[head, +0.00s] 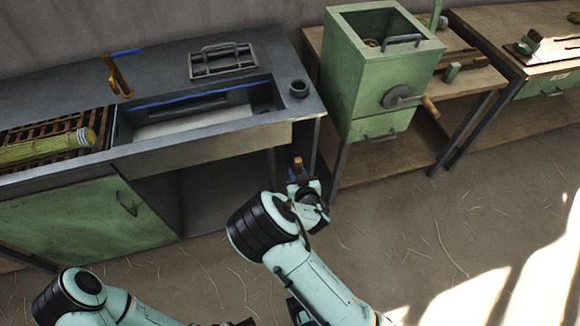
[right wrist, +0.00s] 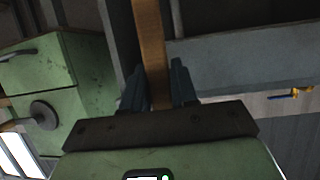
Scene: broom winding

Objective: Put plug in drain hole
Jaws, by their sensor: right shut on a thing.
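The metal sink basin (head: 205,119) is in the counter at the left in the head view. A dark round spot (head: 266,106) at its right end may be the drain hole. A short dark cylinder (head: 299,88), possibly the plug, stands on the counter's right corner. My right gripper (head: 298,180) is in front of and below that corner, apart from the basin. It is shut on a brown wooden piece (head: 297,164), which shows as a bar between the fingers in the right wrist view (right wrist: 151,50). My left arm is at the bottom edge; its gripper is barely visible.
A yellow tap (head: 120,75) with a blue handle stands behind the basin. A wire rack (head: 222,61) lies behind it. A straw bundle (head: 40,149) lies on slats at left. A green box with a crank (head: 375,85) stands right of the counter. The floor in front is clear.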

